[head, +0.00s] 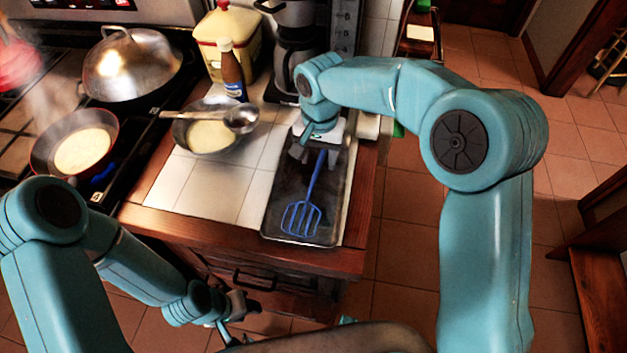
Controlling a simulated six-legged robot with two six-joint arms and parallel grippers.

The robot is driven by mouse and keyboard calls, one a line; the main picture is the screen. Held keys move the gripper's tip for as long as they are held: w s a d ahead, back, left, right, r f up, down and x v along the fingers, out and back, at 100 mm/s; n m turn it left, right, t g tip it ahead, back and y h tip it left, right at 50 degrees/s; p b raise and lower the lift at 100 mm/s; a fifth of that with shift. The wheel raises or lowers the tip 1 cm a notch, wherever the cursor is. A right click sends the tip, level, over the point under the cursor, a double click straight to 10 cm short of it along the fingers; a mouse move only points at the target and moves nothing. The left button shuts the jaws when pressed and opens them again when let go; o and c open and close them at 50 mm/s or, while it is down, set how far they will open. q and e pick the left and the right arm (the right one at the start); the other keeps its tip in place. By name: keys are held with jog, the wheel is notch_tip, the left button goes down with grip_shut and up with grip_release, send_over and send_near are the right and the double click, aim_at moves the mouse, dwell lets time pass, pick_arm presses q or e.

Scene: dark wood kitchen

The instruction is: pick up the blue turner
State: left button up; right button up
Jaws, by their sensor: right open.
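The blue turner (309,196) lies on a dark rectangular tray (275,203) on the counter. Its slotted head points toward the counter's front edge and its handle runs back under my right gripper. My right gripper (309,154) is open and points down over the far part of the tray, at the handle's upper end. I cannot tell whether its fingers touch the handle. The handle's far end is hidden by the gripper. My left gripper (240,306) hangs low in front of the cabinet drawers, away from the turner, and its opening is unclear.
A pan with a ladle (240,119) across it stands left of the tray. Behind are a brown bottle (232,70), a yellow canister (230,40) and a coffee maker (290,55). A red pan (75,145) and a lidded wok (125,65) are on the stove.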

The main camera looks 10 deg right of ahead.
aim_at(318, 167)
jog(key=f, duration=0.3)
jog(key=shift+w+f, duration=0.1)
jog(key=shift+w, duration=0.3)
jog(key=shift+s, duration=0.25)
jog(key=shift+w+a, duration=0.1)
jog(key=shift+w, duration=0.05)
grip_shut()
notch_tip(318, 167, up, 20)
jog(key=p, duration=0.1)
